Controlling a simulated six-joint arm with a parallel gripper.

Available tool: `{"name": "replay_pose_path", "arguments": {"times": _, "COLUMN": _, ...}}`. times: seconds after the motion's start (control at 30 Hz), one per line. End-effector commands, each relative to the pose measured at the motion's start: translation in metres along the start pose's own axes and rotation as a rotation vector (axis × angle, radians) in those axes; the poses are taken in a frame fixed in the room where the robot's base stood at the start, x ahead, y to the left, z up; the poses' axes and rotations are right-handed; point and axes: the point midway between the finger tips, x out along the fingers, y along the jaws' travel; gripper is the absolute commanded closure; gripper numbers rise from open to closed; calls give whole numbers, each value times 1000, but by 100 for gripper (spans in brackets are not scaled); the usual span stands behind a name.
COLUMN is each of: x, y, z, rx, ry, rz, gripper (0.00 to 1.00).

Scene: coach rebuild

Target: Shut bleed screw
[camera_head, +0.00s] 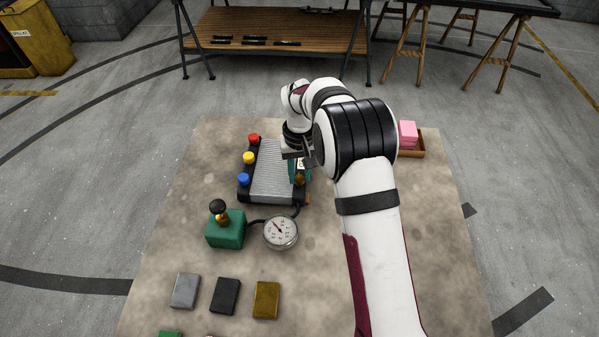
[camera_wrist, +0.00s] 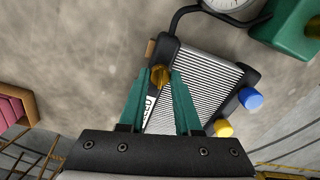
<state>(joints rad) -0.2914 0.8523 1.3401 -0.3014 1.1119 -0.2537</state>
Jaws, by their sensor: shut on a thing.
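The brass bleed screw (camera_wrist: 159,76) sits at one corner of the finned radiator (camera_wrist: 196,80), which has dark end tanks. In the wrist view my gripper (camera_wrist: 160,80) has its two green fingers closed around the screw's head, one on each side. In the head view the screw (camera_head: 300,180) shows at the radiator's right edge, just below my gripper's green fingertips (camera_head: 299,175). A white label with dark lettering (camera_wrist: 149,110) lies beside the screw, partly hidden by the left finger. The radiator (camera_head: 270,170) lies flat on the worktop.
Red (camera_head: 254,139), yellow (camera_head: 249,158) and blue (camera_head: 243,179) caps line the radiator's left side. A gauge (camera_head: 281,232) on a hose joins a green pump block (camera_head: 226,230). Several small blocks lie in front. A wooden tray (camera_head: 413,150) holds pink blocks.

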Motion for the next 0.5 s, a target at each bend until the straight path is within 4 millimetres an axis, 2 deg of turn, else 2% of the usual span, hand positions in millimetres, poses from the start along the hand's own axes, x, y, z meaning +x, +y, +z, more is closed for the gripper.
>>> {"name": "replay_pose_path", "arguments": {"times": 0.2, "x": 0, "y": 0, "z": 0, "rx": 135, "ry": 0, "rz": 0, "gripper": 100}}
{"name": "replay_pose_path", "arguments": {"times": 0.5, "x": 0, "y": 0, "z": 0, "rx": 237, "ry": 0, "rz": 0, "gripper": 100}}
